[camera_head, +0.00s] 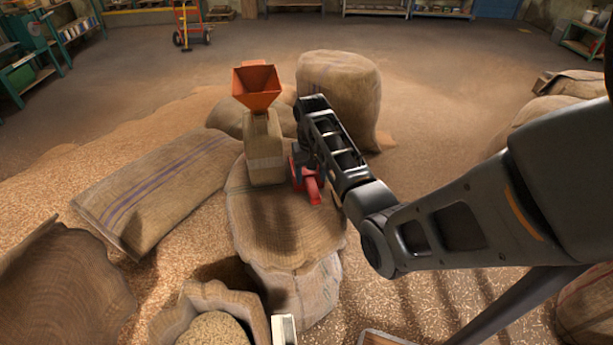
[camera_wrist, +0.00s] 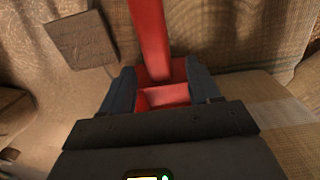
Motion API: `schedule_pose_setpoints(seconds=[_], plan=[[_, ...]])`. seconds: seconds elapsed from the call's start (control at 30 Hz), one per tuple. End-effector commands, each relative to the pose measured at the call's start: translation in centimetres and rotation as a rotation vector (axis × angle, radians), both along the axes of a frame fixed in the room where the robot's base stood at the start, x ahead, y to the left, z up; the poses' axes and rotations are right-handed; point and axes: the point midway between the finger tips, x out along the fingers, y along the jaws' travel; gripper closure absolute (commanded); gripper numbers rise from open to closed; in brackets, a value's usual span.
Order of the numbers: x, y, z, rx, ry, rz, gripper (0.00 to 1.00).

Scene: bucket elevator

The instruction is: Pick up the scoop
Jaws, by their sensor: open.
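My gripper (camera_wrist: 160,78) is open, with one dark finger on each side of the scoop. I cannot tell whether either finger touches it. In the head view the fingertips are mostly hidden behind my arm.
A tan container (camera_head: 264,155) with an orange funnel (camera_head: 257,85) on it stands close beside the scoop, to its left. A large full sack (camera_head: 340,90) stands behind. Another sack (camera_head: 155,190) lies left. An open sack of grain (camera_head: 212,328) is in front.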

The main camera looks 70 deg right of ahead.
Motion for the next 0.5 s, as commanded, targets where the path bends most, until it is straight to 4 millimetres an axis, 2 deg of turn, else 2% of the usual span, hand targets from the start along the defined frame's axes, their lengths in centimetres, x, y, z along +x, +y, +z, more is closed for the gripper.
schedule_pose_setpoints(seconds=[0.23,0.5], plan=[[-0.1,0.0,-3.5,0.001,0.002,-0.001,0.38],[-0.1,0.0,-4.4,0.0,0.0,0.0,0.38]])
